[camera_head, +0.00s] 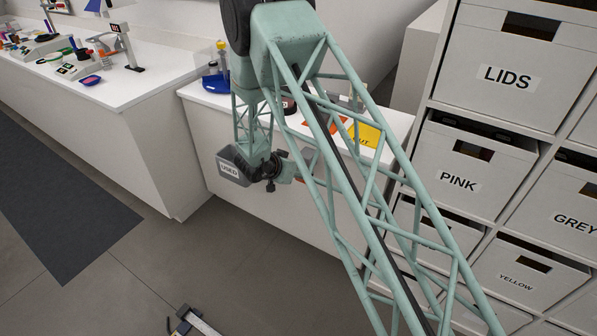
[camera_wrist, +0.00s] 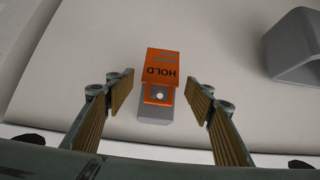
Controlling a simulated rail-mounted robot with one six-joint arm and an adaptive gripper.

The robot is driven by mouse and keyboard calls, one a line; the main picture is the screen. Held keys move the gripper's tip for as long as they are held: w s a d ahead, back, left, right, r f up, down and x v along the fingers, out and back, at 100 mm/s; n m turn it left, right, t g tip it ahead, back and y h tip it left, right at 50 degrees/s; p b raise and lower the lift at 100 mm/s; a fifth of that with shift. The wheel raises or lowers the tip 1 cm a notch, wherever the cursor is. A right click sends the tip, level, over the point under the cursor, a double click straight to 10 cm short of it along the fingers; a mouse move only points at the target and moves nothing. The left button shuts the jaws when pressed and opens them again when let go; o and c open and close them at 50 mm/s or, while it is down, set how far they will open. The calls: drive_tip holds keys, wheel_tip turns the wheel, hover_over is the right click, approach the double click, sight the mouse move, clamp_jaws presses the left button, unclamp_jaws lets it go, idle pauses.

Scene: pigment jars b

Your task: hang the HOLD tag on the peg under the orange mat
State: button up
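The orange HOLD tag (camera_wrist: 161,66) is in the wrist view, its lettering upside down in that picture. It lies against a small grey block (camera_wrist: 155,114) on a pale surface, with a round pale spot, possibly a peg end, showing at its lower part. My gripper (camera_wrist: 163,96) is open, its two fingers on either side of the tag with gaps to both. In the head view, my gripper (camera_head: 284,172) is at the counter's front, beside a small orange patch (camera_head: 300,180). The orange mat (camera_head: 338,126) lies on the counter top, partly hidden by my arm.
A grey bin marked USED (camera_head: 232,167) is on the counter front, left of my gripper; a grey box (camera_wrist: 296,48) shows right in the wrist view. A yellow mat (camera_head: 367,135) lies right of the orange one. Labelled drawers (camera_head: 461,178) stand at right. The floor is mostly clear.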

drive_tip(key=shift+s+r, duration=0.1)
idle(0.3)
drive_tip(key=v, duration=1.2)
idle(0.5)
drive_tip(key=shift+r, duration=0.1)
